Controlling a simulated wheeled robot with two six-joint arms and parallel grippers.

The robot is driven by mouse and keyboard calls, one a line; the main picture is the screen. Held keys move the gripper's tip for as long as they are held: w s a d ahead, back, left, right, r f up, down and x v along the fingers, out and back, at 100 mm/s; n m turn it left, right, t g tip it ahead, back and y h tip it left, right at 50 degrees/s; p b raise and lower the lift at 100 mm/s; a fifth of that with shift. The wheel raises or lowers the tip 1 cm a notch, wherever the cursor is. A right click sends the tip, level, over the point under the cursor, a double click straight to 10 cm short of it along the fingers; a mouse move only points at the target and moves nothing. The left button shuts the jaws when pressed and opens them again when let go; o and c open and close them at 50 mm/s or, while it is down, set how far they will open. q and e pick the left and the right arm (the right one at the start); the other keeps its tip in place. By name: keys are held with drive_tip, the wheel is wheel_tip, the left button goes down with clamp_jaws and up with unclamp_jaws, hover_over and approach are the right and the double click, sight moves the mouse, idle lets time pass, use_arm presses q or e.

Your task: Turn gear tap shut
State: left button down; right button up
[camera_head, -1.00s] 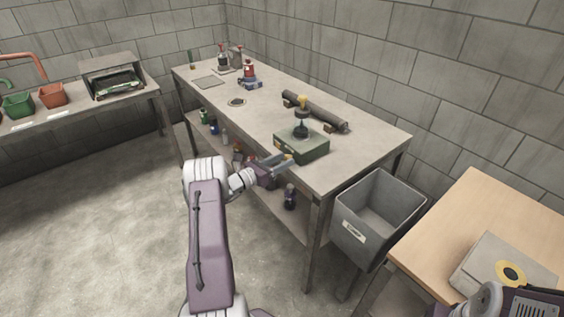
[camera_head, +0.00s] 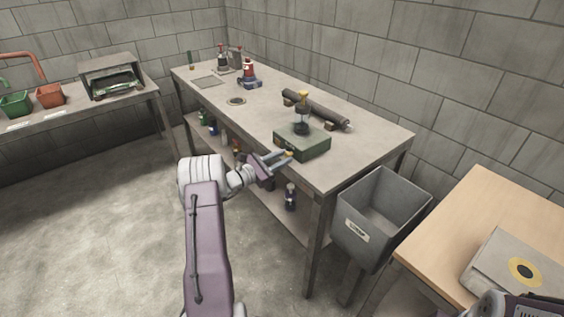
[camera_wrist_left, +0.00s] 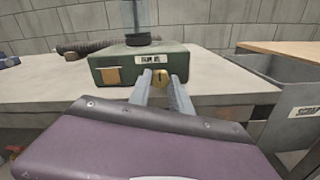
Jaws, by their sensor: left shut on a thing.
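A small brass tap (camera_wrist_left: 161,79) sits on the box's front face, below a white label. In the head view the tap (camera_head: 290,154) is a small yellow spot at the fingertips. My left gripper (camera_head: 284,157) reaches from the left to the box front. In the wrist view its two fingers (camera_wrist_left: 161,83) are on either side of the tap, shut on it.
A dark pipe (camera_head: 316,108) lies behind the box. A grey bin (camera_head: 349,234) is right of the workbench. A wooden table (camera_head: 466,215) with a grey case is at the right. Bottles stand on the lower shelf.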

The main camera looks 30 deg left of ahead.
use_arm(q)
drive_tip(key=c, duration=1.2)
unclamp_jaws()
drive_tip(key=p+v, duration=0.1)
drive_tip(key=v, duration=0.8)
